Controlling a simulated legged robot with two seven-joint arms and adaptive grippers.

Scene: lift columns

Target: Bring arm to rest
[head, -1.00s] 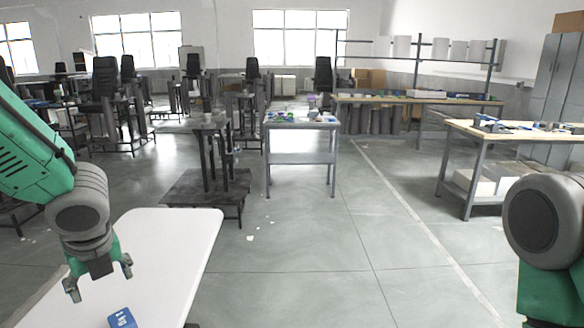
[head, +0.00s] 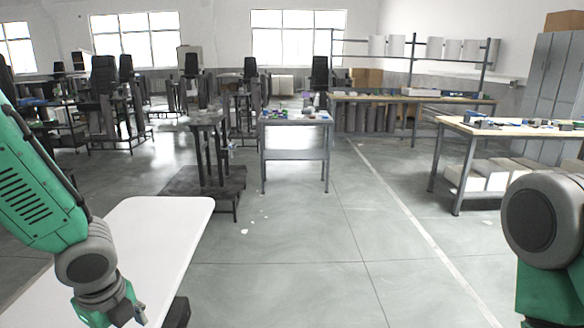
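My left arm comes in from the left over a white table. Its gripper (head: 118,314) is low in the head view, over the table's near part. One fingertip shows at its right side; the rest is cut off or turned away, so its opening cannot be read. No object is visible in it. My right arm shows only as a grey and green joint at the right edge; its gripper is out of view.
The white table (head: 160,226) fills the lower left. Beyond it stand a dark lift column on a platform (head: 212,188), a grey workbench (head: 294,155) and a wooden-topped bench (head: 500,131) at right. The floor (head: 310,270) in the middle is clear.

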